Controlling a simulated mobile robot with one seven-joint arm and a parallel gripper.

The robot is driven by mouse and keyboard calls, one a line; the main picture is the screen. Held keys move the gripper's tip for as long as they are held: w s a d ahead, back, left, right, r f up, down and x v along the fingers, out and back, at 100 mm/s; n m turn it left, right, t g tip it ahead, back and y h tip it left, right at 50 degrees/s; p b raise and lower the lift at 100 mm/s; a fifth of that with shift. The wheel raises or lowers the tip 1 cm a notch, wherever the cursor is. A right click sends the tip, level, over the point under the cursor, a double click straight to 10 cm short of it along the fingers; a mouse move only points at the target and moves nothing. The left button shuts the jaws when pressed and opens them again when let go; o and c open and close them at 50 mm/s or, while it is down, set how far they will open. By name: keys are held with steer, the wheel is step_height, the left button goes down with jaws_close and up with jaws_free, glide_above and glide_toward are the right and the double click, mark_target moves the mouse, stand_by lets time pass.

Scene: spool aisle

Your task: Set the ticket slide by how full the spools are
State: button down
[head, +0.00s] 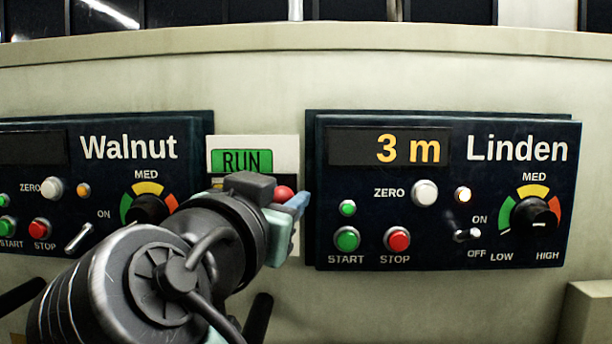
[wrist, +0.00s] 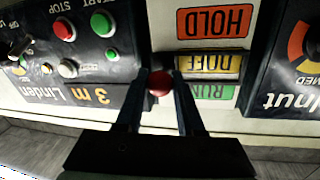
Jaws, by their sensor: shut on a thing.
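The ticket card (wrist: 214,24) sits between two dark panels. In the upside-down wrist view it carries red HOLD, yellow DOFF and green RUN fields. RUN (head: 236,161) is topmost in the head view. The slide (wrist: 243,67) is a metal-edged frame around the DOFF field, with a red ball knob (wrist: 160,83) at its side. My gripper (wrist: 161,80) is shut on the red knob. In the head view my gripper (head: 287,203) and arm cover the lower card. No spools are seen in either view.
Right is the Linden panel (head: 400,262), its display reading 3 m, with buttons, a lit lamp, switch and dial. Left is the Walnut panel (head: 110,124), its display dark, partly behind my arm. Both panels stand close beside the card.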

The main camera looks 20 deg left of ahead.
step_height(320, 180, down, 6)
steer(key=b, duration=0.4)
steer(key=shift+r, duration=0.25)
stand_by(0.3)
steer(key=shift+c, duration=2.2)
jaws_free()
steer(key=shift+s, duration=0.1)
steer(key=s+d, duration=0.1)
steer(key=s, duration=1.1)
steer(key=shift+s+b, duration=0.35)
steer(key=shift+b, duration=0.05)
